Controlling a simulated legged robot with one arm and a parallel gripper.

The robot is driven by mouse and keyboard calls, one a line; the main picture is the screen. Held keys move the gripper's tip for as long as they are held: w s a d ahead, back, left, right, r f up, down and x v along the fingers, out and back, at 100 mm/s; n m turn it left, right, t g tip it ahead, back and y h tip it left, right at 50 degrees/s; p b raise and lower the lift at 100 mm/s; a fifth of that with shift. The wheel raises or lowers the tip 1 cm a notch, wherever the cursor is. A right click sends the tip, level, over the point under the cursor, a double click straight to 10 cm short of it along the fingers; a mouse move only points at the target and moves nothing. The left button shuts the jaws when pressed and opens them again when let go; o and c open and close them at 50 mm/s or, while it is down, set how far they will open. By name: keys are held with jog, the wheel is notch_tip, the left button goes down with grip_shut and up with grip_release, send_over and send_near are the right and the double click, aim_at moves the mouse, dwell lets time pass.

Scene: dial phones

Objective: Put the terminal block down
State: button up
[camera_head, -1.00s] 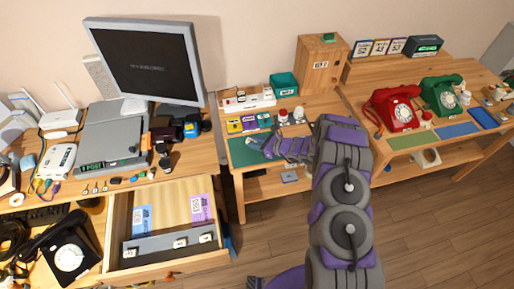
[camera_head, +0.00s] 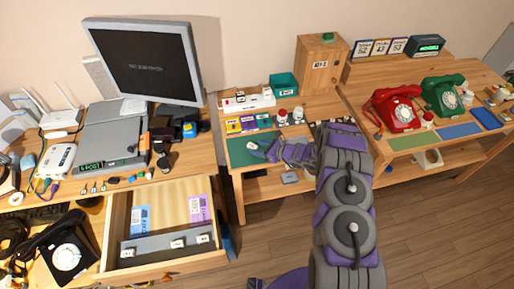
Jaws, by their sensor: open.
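My gripper (camera_head: 262,150) is low over the green mat (camera_head: 238,157) on the middle table, reaching in from the right. Its jaws are open, though the fingertips are small and partly lost against the mat. A small pale bluish spot (camera_head: 253,145) shows at the fingertips; I cannot tell whether it is the terminal block or part of my gripper. No terminal block can be made out for certain.
Coloured boxes (camera_head: 249,123) and small jars (camera_head: 282,115) stand just behind the mat. A white power strip (camera_head: 247,100) and a teal bin (camera_head: 284,85) are farther back. An open drawer (camera_head: 166,218) lies left. Phones (camera_head: 392,109) stand right.

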jog(key=shift+d+r, duration=0.1)
jog(key=shift+d, duration=0.3)
jog(key=shift+r, duration=0.1)
jog(key=shift+s, duration=0.1)
